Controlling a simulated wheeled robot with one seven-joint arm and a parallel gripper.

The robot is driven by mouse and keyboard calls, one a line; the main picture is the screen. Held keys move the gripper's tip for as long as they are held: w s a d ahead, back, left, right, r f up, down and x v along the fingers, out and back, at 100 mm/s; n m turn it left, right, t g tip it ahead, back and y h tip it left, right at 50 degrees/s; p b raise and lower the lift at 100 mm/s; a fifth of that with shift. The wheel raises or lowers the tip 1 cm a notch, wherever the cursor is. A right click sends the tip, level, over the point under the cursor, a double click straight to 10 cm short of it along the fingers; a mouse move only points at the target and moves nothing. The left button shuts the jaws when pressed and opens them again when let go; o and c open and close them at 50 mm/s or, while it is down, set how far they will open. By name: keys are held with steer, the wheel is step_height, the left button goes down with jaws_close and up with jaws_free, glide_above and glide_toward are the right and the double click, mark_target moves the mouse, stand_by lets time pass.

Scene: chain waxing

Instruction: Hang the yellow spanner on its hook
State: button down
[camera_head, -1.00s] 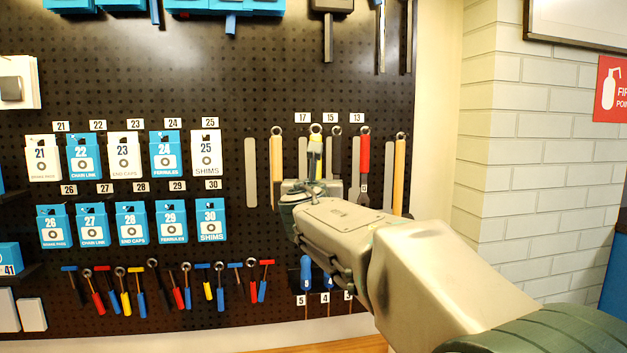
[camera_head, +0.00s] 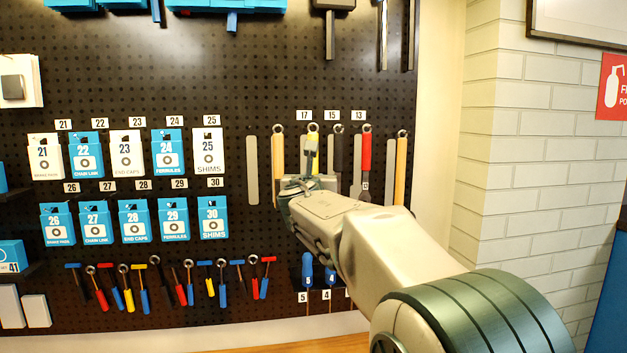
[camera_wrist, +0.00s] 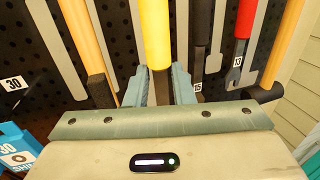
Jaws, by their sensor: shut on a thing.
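The yellow spanner (camera_head: 312,153) is upright against the pegboard, under the label 17, with its ring end at the top. In the wrist view its yellow handle (camera_wrist: 155,35) runs up from between the fingers, with a dark lower part. My gripper (camera_head: 308,183) is shut on the spanner's lower part; in the wrist view the fingers (camera_wrist: 160,85) stand on both sides of it. The hook (camera_head: 314,128) is at the ring end, too small to tell whether the ring is around it.
A black-handled spanner (camera_head: 338,150) and a red-handled spanner (camera_head: 365,150) hang close to the right. An orange-handled tool (camera_head: 278,165) hangs to the left. Numbered boxes (camera_head: 208,155) are further left on the pegboard (camera_head: 150,100). A brick wall (camera_head: 525,180) is at the right.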

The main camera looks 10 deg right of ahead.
steer(key=shift+w+f+p, duration=0.2)
steer(key=shift+w+p, duration=0.35)
steer(key=shift+w, duration=2.1)
steer(key=c, duration=1.2)
jaws_free()
steer(key=shift+o, duration=0.2)
steer(key=b+v, duration=0.2)
steer(key=v, duration=0.7)
